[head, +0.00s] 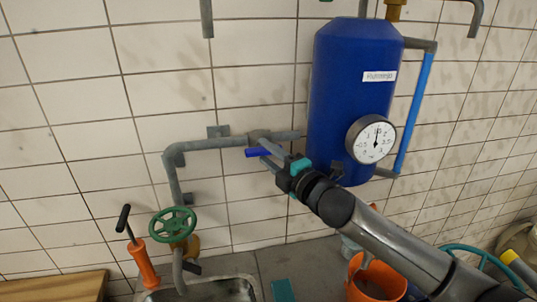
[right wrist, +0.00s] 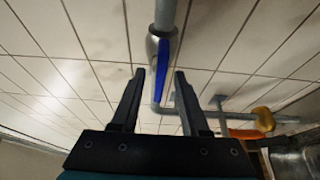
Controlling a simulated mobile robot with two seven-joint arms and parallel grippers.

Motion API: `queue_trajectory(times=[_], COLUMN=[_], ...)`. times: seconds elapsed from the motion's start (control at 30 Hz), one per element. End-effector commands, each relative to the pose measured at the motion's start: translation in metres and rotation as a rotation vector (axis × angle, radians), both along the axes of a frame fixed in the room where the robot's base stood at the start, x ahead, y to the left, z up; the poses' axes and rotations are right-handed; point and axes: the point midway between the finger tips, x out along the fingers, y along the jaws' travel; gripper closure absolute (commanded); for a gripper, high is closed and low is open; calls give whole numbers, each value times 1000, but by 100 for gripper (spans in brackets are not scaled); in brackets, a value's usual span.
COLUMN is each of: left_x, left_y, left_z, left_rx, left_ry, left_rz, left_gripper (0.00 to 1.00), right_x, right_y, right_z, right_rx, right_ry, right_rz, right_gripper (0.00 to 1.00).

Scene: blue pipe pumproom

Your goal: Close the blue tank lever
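The blue tank (head: 348,95) hangs on the tiled wall, with a white label and a round gauge (head: 371,139). A grey pipe (head: 215,143) runs left from it and carries a valve with a blue lever (head: 257,152). My right gripper (head: 270,158) is at the lever, its fingers apart. In the right wrist view the blue lever (right wrist: 164,66) shows between the two open fingertips (right wrist: 160,76), extending from a metal valve body (right wrist: 161,45). I cannot tell whether either finger touches it. My left gripper is not in view.
A green handwheel (head: 172,222) and an orange-handled tool (head: 142,262) stand at lower left, by a metal sink (head: 215,290). An orange bucket (head: 378,280) sits below the tank. A wooden surface (head: 50,288) is at the lower left corner. The wall left of the pipe is bare.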

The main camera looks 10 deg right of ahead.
Motion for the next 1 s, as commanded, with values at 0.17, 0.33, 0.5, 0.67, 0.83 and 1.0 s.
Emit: queue_trajectory(times=[0.17,0.33,0.5,0.67,0.83,1.0], left_x=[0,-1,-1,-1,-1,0], left_y=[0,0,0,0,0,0], left_z=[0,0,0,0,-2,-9], left_rx=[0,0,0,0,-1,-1], left_ry=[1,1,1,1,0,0], left_rz=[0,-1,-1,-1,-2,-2], left_gripper=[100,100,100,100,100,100], right_x=[0,0,0,0,0,0], right_y=[0,0,0,0,0,0], right_z=[0,0,0,0,-1,-3], right_rx=[0,0,0,0,12,67], right_ry=[0,0,0,0,0,0], right_rz=[0,0,0,0,0,0], right_gripper=[75,94,100,100,100,100])
